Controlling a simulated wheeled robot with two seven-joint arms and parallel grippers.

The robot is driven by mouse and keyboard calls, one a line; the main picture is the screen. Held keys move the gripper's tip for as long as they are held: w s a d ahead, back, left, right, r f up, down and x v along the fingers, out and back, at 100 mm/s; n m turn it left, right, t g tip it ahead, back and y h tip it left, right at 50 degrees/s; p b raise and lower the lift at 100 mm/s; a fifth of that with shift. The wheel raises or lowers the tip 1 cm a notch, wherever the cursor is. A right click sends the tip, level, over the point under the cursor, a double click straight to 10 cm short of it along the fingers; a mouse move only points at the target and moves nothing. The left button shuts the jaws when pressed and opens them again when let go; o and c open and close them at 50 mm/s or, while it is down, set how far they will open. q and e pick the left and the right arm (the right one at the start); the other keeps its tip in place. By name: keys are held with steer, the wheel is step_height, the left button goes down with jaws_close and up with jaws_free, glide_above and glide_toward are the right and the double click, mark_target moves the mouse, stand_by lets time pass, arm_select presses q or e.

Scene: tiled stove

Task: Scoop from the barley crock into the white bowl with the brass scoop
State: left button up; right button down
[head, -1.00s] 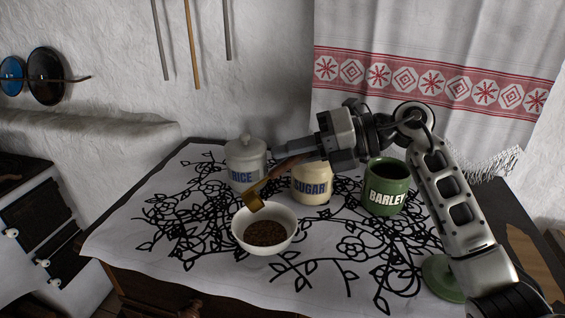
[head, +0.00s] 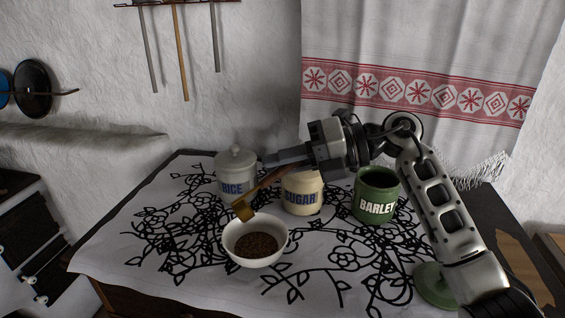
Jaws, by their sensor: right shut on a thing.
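The white bowl (head: 229,236) stands on the patterned cloth at the front middle, with brown grain (head: 257,245) in it. The brass scoop (head: 243,208) is above the bowl's back left rim, tilted with its head downward; whether any grain is left in it I cannot tell. My right gripper (head: 272,160) is shut on the scoop's brown handle, above and behind the bowl. The green barley crock (head: 376,207) stands open at the right, marked BARLEY; its contents are hidden in shadow. My left gripper is not in view.
A white RICE crock (head: 235,170) with its lid on and a cream SUGAR crock (head: 302,205) stand behind the bowl. A green lid (head: 432,288) lies at the front right, partly behind my right arm. The cloth (head: 140,270) is clear at the front left.

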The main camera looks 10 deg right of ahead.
step_height(320, 180, up, 6)
steer(key=n+h+p, duration=0.1)
steer(key=h+p, duration=0.1)
steer(key=h, duration=0.2)
steer(key=n+t+h+p, duration=0.1)
steer(key=h+p, duration=0.2)
steer(key=n+t+h+p, duration=0.1)
steer(key=h+p, duration=0.2)
steer(key=h, duration=0.1)
steer(key=shift+f+h, duration=0.2)
steer(key=shift+h, duration=0.1)
